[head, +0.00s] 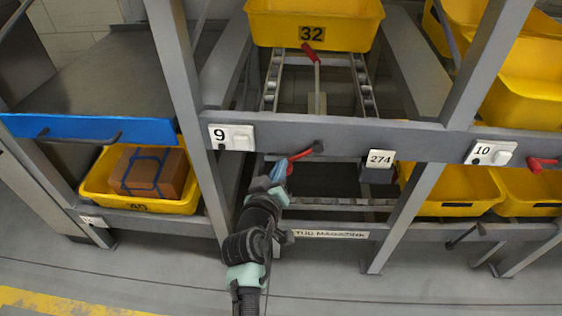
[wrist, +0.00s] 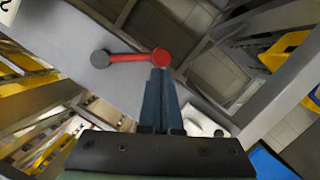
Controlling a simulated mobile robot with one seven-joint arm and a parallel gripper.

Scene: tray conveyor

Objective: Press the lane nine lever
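The lane nine lever (head: 303,155) is a red arm on the grey beam, right of the white label 9 (head: 232,137). It slants down left from its dark pivot to a red knob. In the wrist view the lever (wrist: 130,57) runs from a grey pivot at left to a round red knob at right. Nothing shows between the fingers.
A yellow tray marked 32 (head: 315,22) sits on the rollers above, with another red lever (head: 312,55) upright before it. A yellow tray with a brown box (head: 150,172) stands at left. Label 10 (head: 490,152) and another red lever (head: 543,163) are at right. Grey posts flank my arm.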

